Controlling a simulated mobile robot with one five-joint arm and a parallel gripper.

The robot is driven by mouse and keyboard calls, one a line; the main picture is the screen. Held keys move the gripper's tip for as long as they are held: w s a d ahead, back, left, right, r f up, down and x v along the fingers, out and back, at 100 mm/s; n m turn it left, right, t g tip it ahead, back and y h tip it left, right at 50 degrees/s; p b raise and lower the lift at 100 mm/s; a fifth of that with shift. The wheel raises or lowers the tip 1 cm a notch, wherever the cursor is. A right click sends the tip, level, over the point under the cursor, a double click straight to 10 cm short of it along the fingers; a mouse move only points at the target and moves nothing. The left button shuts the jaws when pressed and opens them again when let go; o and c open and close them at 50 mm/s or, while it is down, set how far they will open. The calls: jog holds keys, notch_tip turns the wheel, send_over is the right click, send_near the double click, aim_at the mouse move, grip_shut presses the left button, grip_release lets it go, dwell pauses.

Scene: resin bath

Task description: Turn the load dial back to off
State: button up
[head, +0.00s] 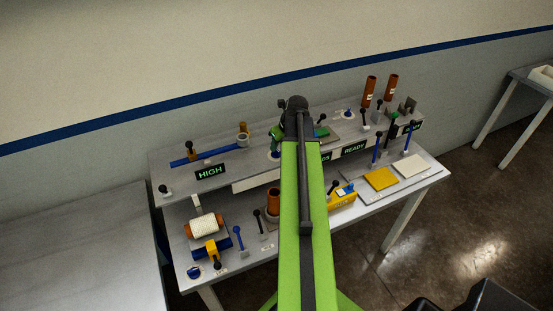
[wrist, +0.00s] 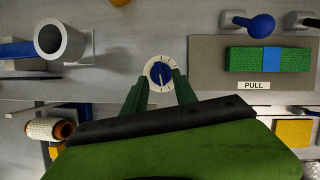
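A blue dial (wrist: 161,73) on a round white plate with dark tick marks sits on the grey panel in the wrist view. A pale pointer line shows on its knob. No label naming it is readable. My gripper (wrist: 159,88) is open, its two dark green fingers apart below and either side of the dial's lower edge. Nothing is between the fingers except part of the dial plate as seen from above; I cannot tell whether they touch it. In the head view the dial (head: 274,154) shows beside my green arm, which hides much around it.
Right of the dial lies a green block with a blue band (wrist: 271,60), above a PULL label. A grey ring cup (wrist: 60,39) stands left. A HIGH display (head: 210,171) and a READY display (head: 354,148) face the front. Upright levers and brown cylinders (head: 369,91) crowd the bench.

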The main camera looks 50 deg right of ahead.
jog(key=b+x, duration=0.1)
jog(key=x, duration=0.2)
jog(key=shift+f+b, duration=0.15)
jog(key=shift+b, duration=0.15)
grip_shut()
